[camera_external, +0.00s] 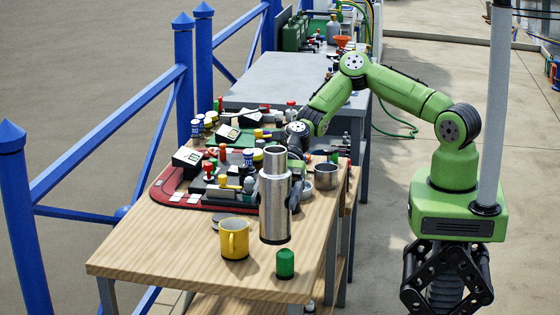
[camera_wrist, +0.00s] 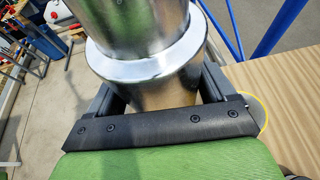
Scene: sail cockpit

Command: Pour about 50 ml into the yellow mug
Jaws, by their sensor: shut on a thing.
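A tall brushed-steel flask (camera_external: 276,205) stands upright near the front right of the wooden table. My gripper (camera_external: 292,190) is shut on its body from the right and partly hidden behind it. In the wrist view the flask (camera_wrist: 145,50) fills the space between the jaws of my gripper (camera_wrist: 160,95). I cannot tell whether its base touches the table. The yellow mug (camera_external: 235,239) stands upright just left of the flask, apart from it. A thin yellow edge of the mug (camera_wrist: 264,103) shows beside the right jaw in the wrist view. The mug's contents are not visible.
A small green cylinder (camera_external: 285,263) stands in front of the flask. A red tray (camera_external: 165,195) crowded with small items fills the table's back left. The front left table top (camera_external: 150,255) is clear.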

